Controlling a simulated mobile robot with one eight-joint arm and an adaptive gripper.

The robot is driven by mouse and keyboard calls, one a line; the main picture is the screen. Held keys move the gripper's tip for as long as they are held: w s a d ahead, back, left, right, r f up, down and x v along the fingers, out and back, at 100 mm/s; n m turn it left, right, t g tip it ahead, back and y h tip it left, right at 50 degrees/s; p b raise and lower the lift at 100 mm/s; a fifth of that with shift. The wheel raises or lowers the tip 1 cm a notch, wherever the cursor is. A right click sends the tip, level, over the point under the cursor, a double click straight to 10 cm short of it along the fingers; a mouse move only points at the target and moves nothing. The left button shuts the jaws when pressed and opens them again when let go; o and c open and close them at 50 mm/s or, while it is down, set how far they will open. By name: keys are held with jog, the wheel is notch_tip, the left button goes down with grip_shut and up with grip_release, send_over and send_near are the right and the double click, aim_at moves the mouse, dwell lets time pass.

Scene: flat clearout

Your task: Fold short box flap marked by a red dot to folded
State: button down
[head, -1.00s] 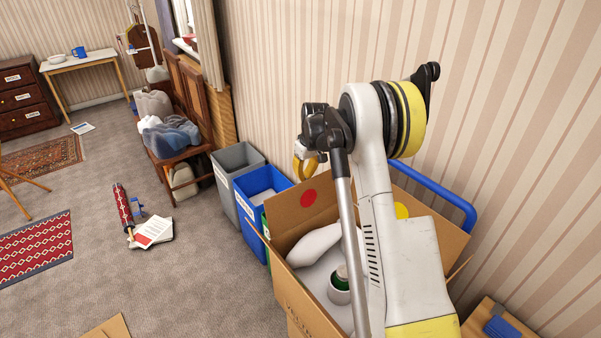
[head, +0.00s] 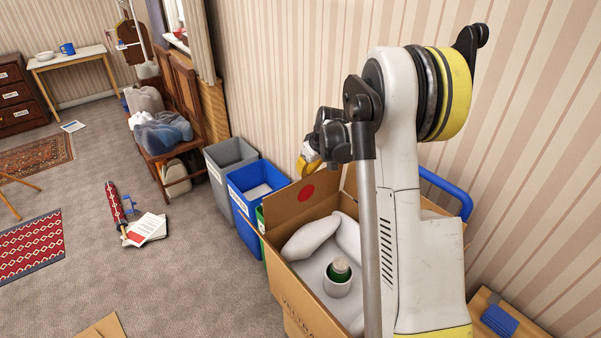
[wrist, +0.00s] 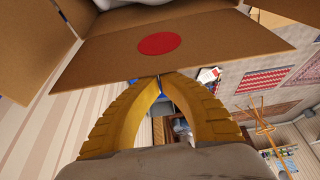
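The cardboard box (head: 300,303) stands open in front of me. Its short flap (head: 284,211) with a red dot (head: 306,192) stands raised at the far end, not folded down over the opening. In the wrist view the flap (wrist: 105,58) and its dot (wrist: 159,43) fill the upper middle. My gripper (wrist: 159,78) has its yellow fingertips together, at the flap's edge on the outer side; I cannot tell if they touch it. In the head view my gripper (head: 309,165) shows just beyond the flap, partly hidden by my arm.
White padding (head: 312,238) and a white cup with a green item (head: 338,277) are inside the box. Blue (head: 245,205) and grey (head: 216,175) bins stand beyond it. A blue rail (head: 447,190) and the striped wall are close at right.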

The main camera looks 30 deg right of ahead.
jog(key=s+d+f+t+b, duration=0.2)
jog(key=s+f+t+b, duration=0.1)
jog(key=s+f+b, duration=1.2)
jog(key=shift+s+d+f+t+y+b, duration=0.25)
jog(key=shift+s+b, duration=0.4)
jog(key=shift+s, duration=0.7)
jog(key=shift+w, duration=0.2)
